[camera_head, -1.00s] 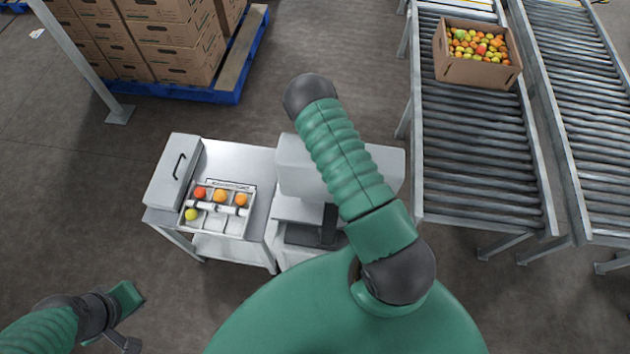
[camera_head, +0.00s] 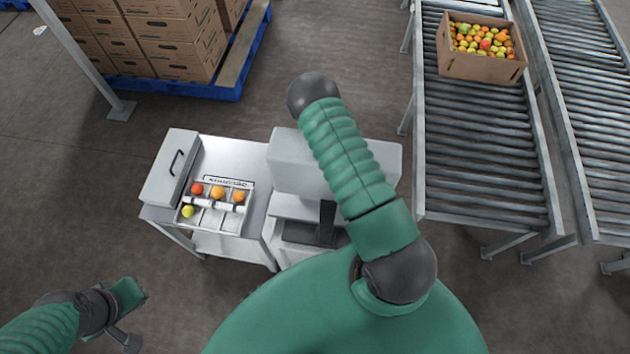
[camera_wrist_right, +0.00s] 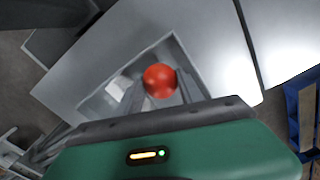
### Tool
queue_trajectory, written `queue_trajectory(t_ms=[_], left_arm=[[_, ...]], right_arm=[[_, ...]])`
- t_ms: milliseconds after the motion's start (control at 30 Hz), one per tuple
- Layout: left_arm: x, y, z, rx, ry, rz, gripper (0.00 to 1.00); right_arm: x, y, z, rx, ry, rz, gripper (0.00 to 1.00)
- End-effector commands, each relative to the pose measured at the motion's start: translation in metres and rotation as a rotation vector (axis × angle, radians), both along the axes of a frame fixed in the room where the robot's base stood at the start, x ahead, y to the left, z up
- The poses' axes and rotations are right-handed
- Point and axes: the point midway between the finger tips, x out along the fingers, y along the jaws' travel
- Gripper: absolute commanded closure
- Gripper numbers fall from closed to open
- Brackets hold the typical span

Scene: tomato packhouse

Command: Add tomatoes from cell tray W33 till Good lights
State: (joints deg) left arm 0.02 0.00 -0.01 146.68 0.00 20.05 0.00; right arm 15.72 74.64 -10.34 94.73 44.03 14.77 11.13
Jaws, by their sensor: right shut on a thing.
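The cell tray (camera_head: 213,219) lies on the steel table in the head view. It holds a red tomato (camera_head: 197,188), two orange tomatoes (camera_head: 218,192) (camera_head: 239,196) and a yellow tomato (camera_head: 188,211); other cells are empty. Its label is too small to read. My right gripper (camera_wrist_right: 155,88) is shut on a red tomato (camera_wrist_right: 161,80) in the wrist view, above a grey recess with a pale object (camera_wrist_right: 118,86) in it. The head view hides this gripper behind my arm and a grey housing. My left gripper (camera_head: 134,318) is low at the left, away from the table; its jaws are unclear. No lights are readable.
A grey box with a handle (camera_head: 170,170) stands left of the tray. The grey housing (camera_head: 300,160) stands right of it. A carton of mixed tomatoes (camera_head: 480,66) sits on the roller conveyor (camera_head: 475,150). Stacked cartons (camera_head: 165,45) stand on a blue pallet at the back left.

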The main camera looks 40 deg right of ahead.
Motion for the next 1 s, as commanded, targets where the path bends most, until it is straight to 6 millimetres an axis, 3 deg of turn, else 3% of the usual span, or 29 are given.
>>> queue_trajectory(t_ms=[933,967,1000], left_arm=[[0.0,-0.0002,-0.0102,0.0,0.0,-0.001,1.0],[0.0,-0.0002,-0.0102,0.0,0.0,-0.001,1.0],[0.0,-0.0002,-0.0102,0.0,0.0,-0.001,1.0]], right_arm=[[-0.0001,0.001,-0.0099,-0.002,-0.001,0.0,0.75],[-0.0001,0.001,-0.0099,-0.002,-0.001,0.0,0.52],[-0.0001,0.001,-0.0099,-0.002,-0.001,0.0,0.47]])
